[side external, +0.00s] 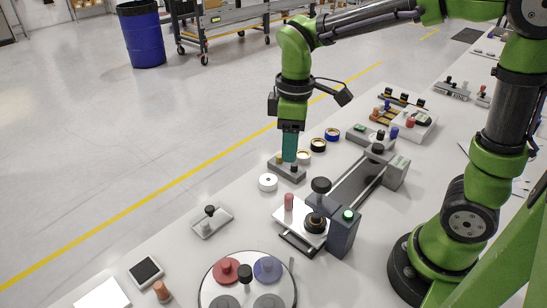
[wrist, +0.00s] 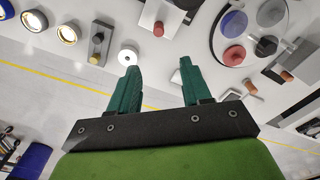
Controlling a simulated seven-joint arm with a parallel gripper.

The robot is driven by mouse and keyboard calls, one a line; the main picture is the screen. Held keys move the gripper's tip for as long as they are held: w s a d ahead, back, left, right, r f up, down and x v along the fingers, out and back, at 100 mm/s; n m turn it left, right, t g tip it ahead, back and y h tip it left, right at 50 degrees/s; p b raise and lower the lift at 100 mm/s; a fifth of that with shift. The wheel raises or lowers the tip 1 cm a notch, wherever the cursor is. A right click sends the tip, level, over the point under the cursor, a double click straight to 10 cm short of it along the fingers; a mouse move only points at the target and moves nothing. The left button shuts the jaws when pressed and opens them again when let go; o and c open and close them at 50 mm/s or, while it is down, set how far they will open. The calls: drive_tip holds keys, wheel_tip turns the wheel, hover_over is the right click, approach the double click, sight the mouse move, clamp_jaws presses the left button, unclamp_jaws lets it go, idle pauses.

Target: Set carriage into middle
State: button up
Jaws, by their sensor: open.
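A slide fixture with a dark rail (side external: 355,187) runs diagonally between a grey end block (side external: 397,173) and a dark block with a green button (side external: 345,232). A pale plate (side external: 290,212), which looks like the carriage, sits at the near end of the rail. It bears a pinkish-red peg (side external: 289,201); a black knob (side external: 320,186) stands close by. The red peg (wrist: 158,29) also shows in the wrist view, beyond the fingertips. My gripper (side external: 290,160) is open and empty, fingers pointing down, left of and apart from the rail. The wrist view shows the spread fingers (wrist: 158,78).
A grey block with small knobs (side external: 286,169) is just below my gripper, with a white ring (side external: 268,182) beside it. A round tray (side external: 215,293) with coloured discs stands in front. Several dark rings and a parts tray (side external: 410,125) lie behind.

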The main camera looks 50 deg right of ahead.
sight(290, 194)
wheel_tip(290, 194, down, 16)
drive_tip(key=shift+d+f+n, duration=0.1)
drive_tip(key=shift+n, duration=0.9)
drive_tip(key=shift+c, duration=0.4)
clamp_jaws()
drive_tip(key=shift+d, duration=0.1)
